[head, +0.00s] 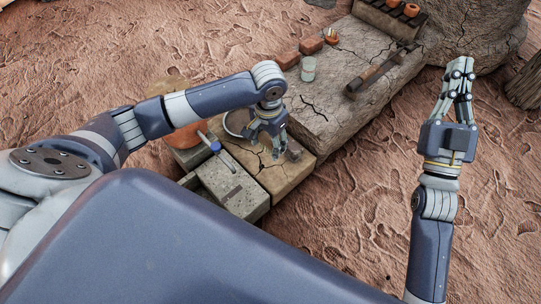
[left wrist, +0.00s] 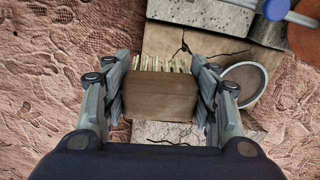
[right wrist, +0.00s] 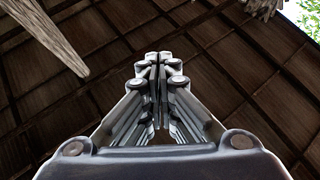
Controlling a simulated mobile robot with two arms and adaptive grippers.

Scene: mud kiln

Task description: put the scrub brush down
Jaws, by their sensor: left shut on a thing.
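The scrub brush (left wrist: 163,98) is a brown wooden block with pale bristles along its far edge in the left wrist view. My left gripper (head: 268,143) is shut on it, with one finger on each side of the block. In the head view the gripper is over the near, cracked part of the stone bench (head: 285,178), and its fingers largely hide the brush there. I cannot tell whether the brush touches the bench. My right gripper (head: 460,68) is raised to the right, its fingertips together and empty in the right wrist view (right wrist: 159,62).
A round bowl (left wrist: 243,86) lies close to the brush's right in the left wrist view. Grey blocks (head: 232,192), an orange pot (head: 188,157) and a blue-ended tool (head: 214,146) are nearby. A jar (head: 308,69), bricks (head: 311,46) and a long tool (head: 372,76) occupy the farther bench.

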